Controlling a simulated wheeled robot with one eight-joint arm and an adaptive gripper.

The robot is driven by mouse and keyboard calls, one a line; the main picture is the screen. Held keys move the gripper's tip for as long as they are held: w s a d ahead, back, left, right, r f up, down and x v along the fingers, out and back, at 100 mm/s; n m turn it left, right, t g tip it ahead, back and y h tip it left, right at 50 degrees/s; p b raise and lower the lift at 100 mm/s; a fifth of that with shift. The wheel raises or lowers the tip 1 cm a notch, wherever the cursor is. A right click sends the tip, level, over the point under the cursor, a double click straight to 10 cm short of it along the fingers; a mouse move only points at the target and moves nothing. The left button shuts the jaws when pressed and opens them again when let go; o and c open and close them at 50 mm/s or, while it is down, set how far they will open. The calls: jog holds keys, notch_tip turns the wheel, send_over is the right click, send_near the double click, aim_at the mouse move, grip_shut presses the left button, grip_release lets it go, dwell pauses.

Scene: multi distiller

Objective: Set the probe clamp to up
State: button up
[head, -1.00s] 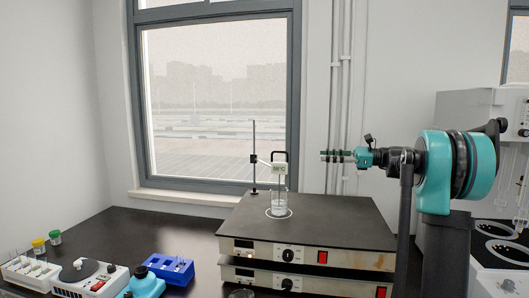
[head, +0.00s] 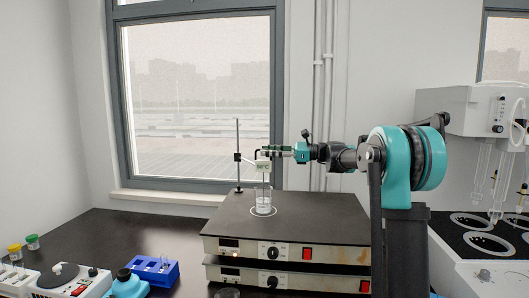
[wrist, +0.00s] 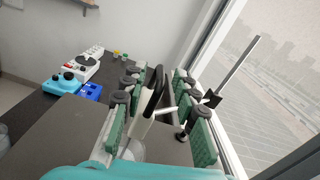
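The probe clamp (head: 262,165) is a small white block with a black loop handle, on a thin arm from the black upright rod (head: 238,150). It sits above a glass beaker (head: 263,197) on the dark hotplate. My gripper (head: 266,151) reaches in from the right at the height of the clamp's handle, its fingers partly covering it. In the wrist view, the green-padded fingers (wrist: 158,118) are apart, with the clamp's black-and-white handle (wrist: 148,112) between them. I cannot tell whether a pad touches the handle. The beaker's rim (wrist: 131,150) is partly hidden below.
Two stacked hotplates (head: 310,218) carry the beaker. A blue tube rack (head: 160,272), a teal device (head: 128,286) and a white device (head: 68,282) stand at left. The window (head: 200,100) is behind the rod. A white distiller unit (head: 470,112) stands at right.

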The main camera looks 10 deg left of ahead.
jog(key=shift+a, duration=0.85)
jog(key=shift+c, duration=0.2)
grip_shut()
